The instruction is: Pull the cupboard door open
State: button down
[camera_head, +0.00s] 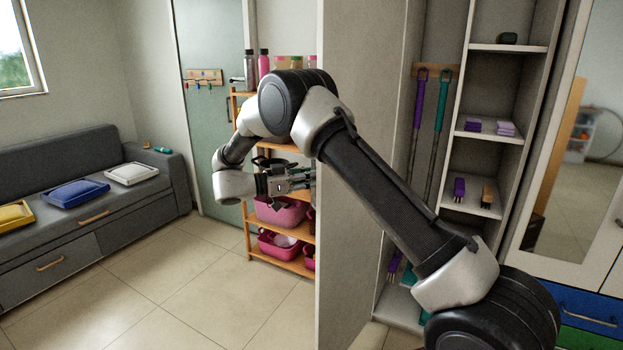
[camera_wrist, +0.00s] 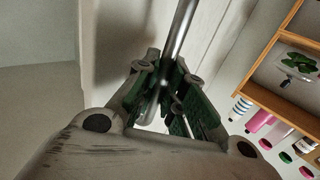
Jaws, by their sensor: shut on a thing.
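The cupboard door (camera_head: 345,260) is a tall pale panel standing open, with the cupboard's inside showing to its right. Its outer face is hidden in the head view. In the wrist view the pale door face (camera_wrist: 115,40) runs up the middle, with a round metal bar handle (camera_wrist: 183,28) along it. My gripper (camera_wrist: 168,100) is shut on this handle, the bar running between its dark green finger pads. In the head view my gripper (camera_head: 290,184) is just left of the door's edge, and my arm crosses in front of the panel.
The open cupboard holds purple and teal long-handled tools (camera_head: 416,115) and small shelves (camera_head: 505,48). Behind my gripper stands a wooden rack with pink bins (camera_head: 278,212). A grey sofa (camera_head: 60,165) is at the left. The tiled floor (camera_head: 180,290) left of the door is clear.

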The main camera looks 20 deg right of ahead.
jog(key=shift+w+r, duration=0.1)
jog(key=c, duration=1.5)
grip_release()
jog(key=shift+d, duration=0.15)
jog(key=a, duration=0.7)
jog(key=shift+s+a, duration=0.2)
jog(key=shift+a, duration=0.1)
